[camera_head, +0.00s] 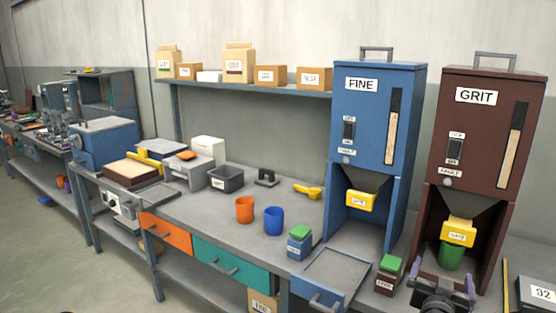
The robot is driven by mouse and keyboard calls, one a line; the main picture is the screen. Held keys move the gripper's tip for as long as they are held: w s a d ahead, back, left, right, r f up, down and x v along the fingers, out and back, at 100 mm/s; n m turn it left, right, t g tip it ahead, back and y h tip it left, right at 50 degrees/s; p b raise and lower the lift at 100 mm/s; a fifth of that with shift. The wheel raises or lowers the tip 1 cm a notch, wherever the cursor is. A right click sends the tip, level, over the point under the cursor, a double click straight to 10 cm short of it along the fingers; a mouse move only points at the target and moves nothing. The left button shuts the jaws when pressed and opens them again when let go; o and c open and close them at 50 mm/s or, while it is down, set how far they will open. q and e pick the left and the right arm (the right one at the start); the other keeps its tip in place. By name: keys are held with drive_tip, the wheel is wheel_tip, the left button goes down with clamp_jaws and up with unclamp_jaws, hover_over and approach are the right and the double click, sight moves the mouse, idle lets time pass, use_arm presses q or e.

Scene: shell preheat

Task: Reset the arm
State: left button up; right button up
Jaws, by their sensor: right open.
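My right gripper (441,282) shows at the bottom right, dark with purple fingers spread apart. It is open, with nothing visible between its fingers. It is in front of the brown GRIT dispenser (481,130), below a green cup (452,257) in the picture. The green cup stands in the dispenser's bay under a yellow gate (459,232). My left gripper is not in view.
The blue FINE dispenser (372,125) stands left of the GRIT one. An orange cup (244,210) and a blue cup (273,221) stand on the bench. Small green-topped blue (299,244) and brown (388,277) containers stand left of my right gripper. An open drawer (325,280) juts out at the front.

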drive_tip(key=s+a+f+n+g+y, duration=0.1)
drive_tip(key=s+a+f+g+y, duration=0.15)
drive_tip(key=a+f, duration=0.55)
drive_tip(key=s+a+f+n+g+y, duration=0.1)
drive_tip(key=s+a+f+n+y, duration=0.1)
drive_tip(key=a+f+y, duration=0.5)
drive_tip(key=s+a+f+n+g, duration=0.1)
drive_tip(key=s+a+f+g, duration=0.15)
drive_tip(key=a+f, duration=0.6)
drive_tip(key=s+a+f+g+y, duration=0.1)
drive_tip(key=s+a+f+g, duration=0.1)
drive_tip(key=s+f, duration=0.3)
drive_tip(key=s+a+f+n+g+y+p, duration=0.1)
drive_tip(key=s+a+f+g, duration=0.2)
drive_tip(key=s, duration=0.7)
drive_tip(key=s+a+f+g+y+p, duration=0.1)
drive_tip(key=s+a+f+g+y, duration=0.1)
drive_tip(key=s+a+f, duration=0.4)
drive_tip(key=s+f, duration=0.1)
drive_tip(key=s, duration=0.1)
drive_tip(key=shift+s+a+f+n+g, duration=0.2)
drive_tip(key=shift+s+f+n+g, duration=0.1)
drive_tip(key=shift+s+n, duration=0.1)
drive_tip(key=shift+w, duration=0.1)
